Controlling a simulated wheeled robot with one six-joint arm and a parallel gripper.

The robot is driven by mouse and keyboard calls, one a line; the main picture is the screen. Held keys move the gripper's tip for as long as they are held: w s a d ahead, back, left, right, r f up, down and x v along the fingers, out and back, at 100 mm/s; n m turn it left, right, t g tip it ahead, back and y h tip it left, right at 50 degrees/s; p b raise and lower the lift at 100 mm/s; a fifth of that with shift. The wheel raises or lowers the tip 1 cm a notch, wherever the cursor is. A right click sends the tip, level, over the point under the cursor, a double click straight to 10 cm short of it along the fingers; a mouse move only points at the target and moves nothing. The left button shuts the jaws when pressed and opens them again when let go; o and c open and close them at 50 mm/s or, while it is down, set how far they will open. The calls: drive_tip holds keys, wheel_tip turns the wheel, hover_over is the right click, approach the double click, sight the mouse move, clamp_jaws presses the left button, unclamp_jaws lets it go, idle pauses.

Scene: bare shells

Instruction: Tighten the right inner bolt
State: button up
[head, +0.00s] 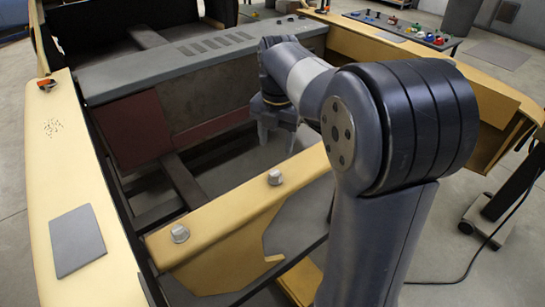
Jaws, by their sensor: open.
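Two pale grey bolts with round heads stand on the near yellow crossbar (228,212). The left one (180,233) is near the bar's left end. The right one (275,177) is farther along, left of my arm; whether more bolts are hidden behind the arm I cannot tell. My gripper (277,141) points down with its fingers apart and nothing visible between them. In the picture it is just above the right bolt, apart from it, over the dark open bay beyond the crossbar.
The yellow shell has a left side rail (75,190) with a grey pad (77,241) and an orange-based fitting (46,85). A grey slotted panel (200,60) crosses behind the bay. A table with small coloured parts (405,30) stands at the back right. A wheeled stand (490,215) is at right.

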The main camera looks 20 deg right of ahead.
sight(275, 173)
wheel_tip(275, 173, down, 11)
drive_tip(key=shift+w+a+r+p, duration=0.1)
drive_tip(key=shift+r+p, duration=0.05)
drive_tip(key=shift+p, duration=0.4)
drive_tip(key=shift+c, duration=0.5)
drive_tip(key=c, duration=0.9)
